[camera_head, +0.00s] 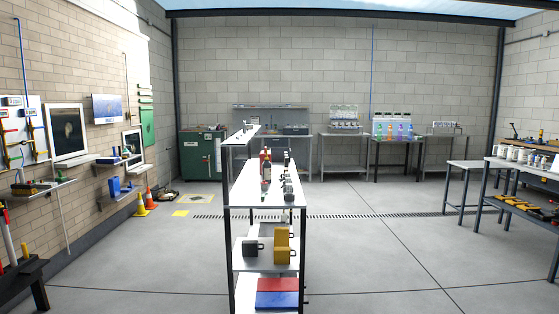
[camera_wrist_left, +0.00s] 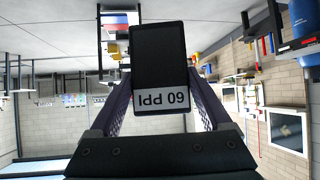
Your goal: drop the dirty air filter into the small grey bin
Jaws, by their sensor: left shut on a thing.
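A black block with a pale label reading "60 PPI" (camera_wrist_left: 160,55), seemingly the air filter, is held in front of my left wrist camera. The label is upside down in this view. My left gripper (camera_wrist_left: 160,85) is shut on it, with one finger along each side. Neither gripper shows in the head view, nor does the filter. I cannot identify the small grey bin for certain. A dark grey box-like container (camera_head: 251,249) stands on the lower shelf of the central rack in the head view.
The white-topped rack (camera_head: 268,190) stands ahead with bottles on top and yellow containers (camera_head: 282,241) below. Traffic cones (camera_head: 141,206) stand at the left wall. A green cabinet (camera_head: 198,157) is at the back. Benches line the right. The floor (camera_head: 390,240) right of the rack is clear.

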